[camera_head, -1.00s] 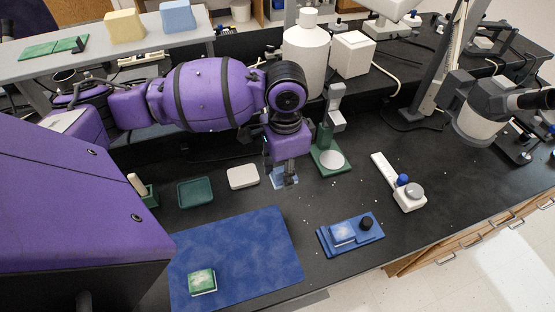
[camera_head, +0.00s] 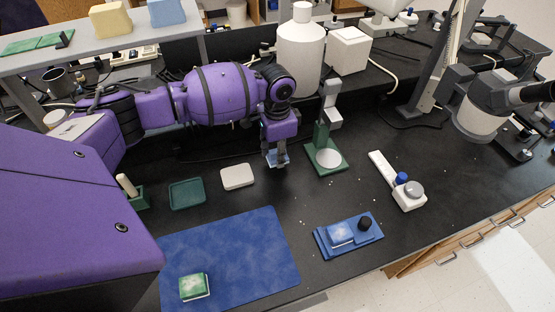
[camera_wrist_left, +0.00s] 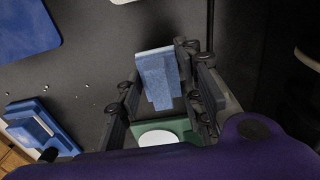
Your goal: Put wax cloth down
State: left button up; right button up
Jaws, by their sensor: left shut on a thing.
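My left gripper (camera_head: 279,152) is shut on a small light-blue cloth (camera_head: 277,160), which I take to be the wax cloth. It is at the back middle of the black bench, between the white pad and the green stand. In the left wrist view the cloth (camera_wrist_left: 160,78) hangs between the two fingers of my gripper (camera_wrist_left: 165,90). It looks folded, with a paler upper edge. I cannot tell exactly how high the cloth is above the bench. My right gripper is not in view.
A white pad (camera_head: 237,177) and a dark green tray (camera_head: 187,193) lie to the left. A green stand with a white disc (camera_head: 329,158) is close on the right. A large blue mat (camera_head: 235,255) lies in front. The bench between mat and stand is mostly clear, with small white bits.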

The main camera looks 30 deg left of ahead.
pick_arm(q)
jog(key=shift+f, duration=1.35)
jog(key=shift+s+f, duration=0.1)
jog(key=shift+f, duration=0.05)
jog(key=o, duration=1.1)
notch_tip(320, 180, up, 12)
jog(key=shift+r+p, duration=0.15)
jog(key=shift+p, duration=0.2)
